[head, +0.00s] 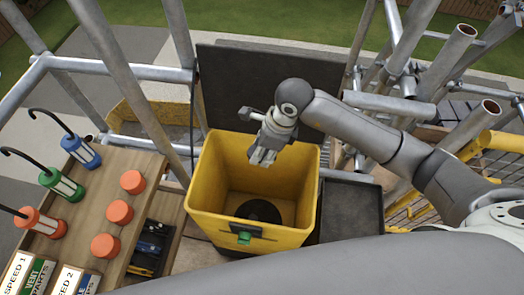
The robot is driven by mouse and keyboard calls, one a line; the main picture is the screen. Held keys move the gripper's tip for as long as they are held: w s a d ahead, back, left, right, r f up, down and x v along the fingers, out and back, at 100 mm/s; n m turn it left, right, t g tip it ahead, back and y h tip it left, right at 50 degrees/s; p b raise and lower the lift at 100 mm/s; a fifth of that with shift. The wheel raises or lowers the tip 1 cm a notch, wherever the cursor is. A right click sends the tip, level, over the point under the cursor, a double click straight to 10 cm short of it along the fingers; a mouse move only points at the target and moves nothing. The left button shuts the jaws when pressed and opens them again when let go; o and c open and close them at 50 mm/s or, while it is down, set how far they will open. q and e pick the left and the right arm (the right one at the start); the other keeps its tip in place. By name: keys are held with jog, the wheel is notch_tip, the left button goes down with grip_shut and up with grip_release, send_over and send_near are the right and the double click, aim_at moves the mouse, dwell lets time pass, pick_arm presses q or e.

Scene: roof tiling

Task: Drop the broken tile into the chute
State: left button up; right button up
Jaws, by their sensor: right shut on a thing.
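The yellow chute box (205,205) stands open at the top in the middle of the head view, with a dark round opening (260,211) low inside it. My right gripper (262,160) points down over the box's mouth, near its back wall. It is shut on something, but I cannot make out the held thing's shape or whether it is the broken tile. No broken tile shows clearly elsewhere. My left gripper is out of view.
A dark panel (240,75) stands behind the chute. A dark tray (350,212) lies to its right. At left, a wooden board (145,160) holds hooked lamps (72,190) and orange discs (132,182). Scaffold tubes (180,65) surround the place.

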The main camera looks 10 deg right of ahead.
jog(key=shift+w+a, duration=0.2)
jog(key=shift+w, duration=0.05)
jog(key=shift+s+d+f+b, duration=0.15)
jog(key=shift+f+b, duration=0.25)
jog(key=shift+f, duration=0.15)
pick_arm(q)
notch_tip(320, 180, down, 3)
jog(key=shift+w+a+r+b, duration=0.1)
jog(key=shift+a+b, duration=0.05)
jog(key=shift+b, duration=1.05)
pick_arm(e)
notch_tip(320, 180, down, 4)
jog(key=shift+f, duration=0.25)
jog(key=o, duration=1.2)
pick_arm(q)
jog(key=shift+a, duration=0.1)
